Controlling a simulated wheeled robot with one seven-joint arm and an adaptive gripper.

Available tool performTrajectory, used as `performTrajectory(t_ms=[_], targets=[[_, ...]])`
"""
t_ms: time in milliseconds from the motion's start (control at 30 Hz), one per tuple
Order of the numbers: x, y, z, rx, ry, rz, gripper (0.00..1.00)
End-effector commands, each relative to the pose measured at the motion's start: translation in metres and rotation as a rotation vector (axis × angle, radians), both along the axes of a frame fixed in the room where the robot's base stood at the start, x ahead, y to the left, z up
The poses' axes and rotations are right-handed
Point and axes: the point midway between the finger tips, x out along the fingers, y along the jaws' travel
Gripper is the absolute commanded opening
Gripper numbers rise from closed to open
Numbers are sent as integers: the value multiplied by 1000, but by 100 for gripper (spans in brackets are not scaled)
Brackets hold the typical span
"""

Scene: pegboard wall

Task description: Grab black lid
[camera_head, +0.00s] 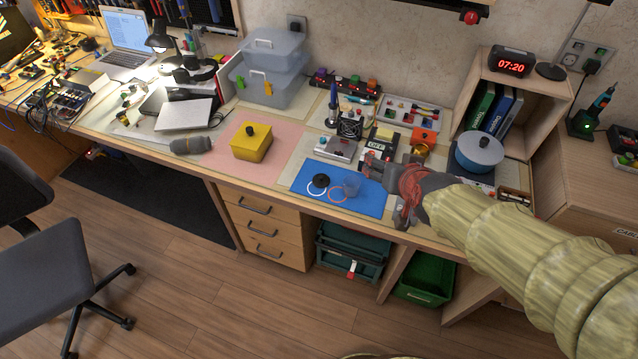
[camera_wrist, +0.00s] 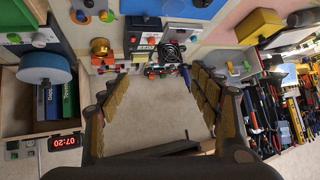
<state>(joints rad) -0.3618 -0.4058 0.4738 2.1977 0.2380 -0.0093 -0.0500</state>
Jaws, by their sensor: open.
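A small round black lid (camera_head: 320,181) lies on the blue mat (camera_head: 370,205), beside a white ring and a red ring. In the wrist view, a dark round piece that looks like this lid (camera_wrist: 203,3) is at the top edge. A clear cup (camera_head: 352,184) stands on the mat to the right of the lid. My gripper (camera_head: 374,172) is above the right part of the bench, to the right of the lid and apart from it. In the wrist view its fingers (camera_wrist: 155,75) are spread wide with nothing between them.
A yellow box (camera_head: 251,143) with a black knob stands left of the mat. A blue pot (camera_head: 479,154) with a black knob is at the right. Electronics, including an OFF display (camera_head: 379,146), sit behind the mat.

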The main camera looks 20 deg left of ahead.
Motion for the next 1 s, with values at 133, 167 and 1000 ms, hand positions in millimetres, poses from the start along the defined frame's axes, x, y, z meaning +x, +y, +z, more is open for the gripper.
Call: performTrajectory(t_ms=[133,167,1000], targets=[[32,70,-66,30,-113,28,65],[36,82,-78,34,-141,28,65],[30,167,-213,-1,-514,35,65]])
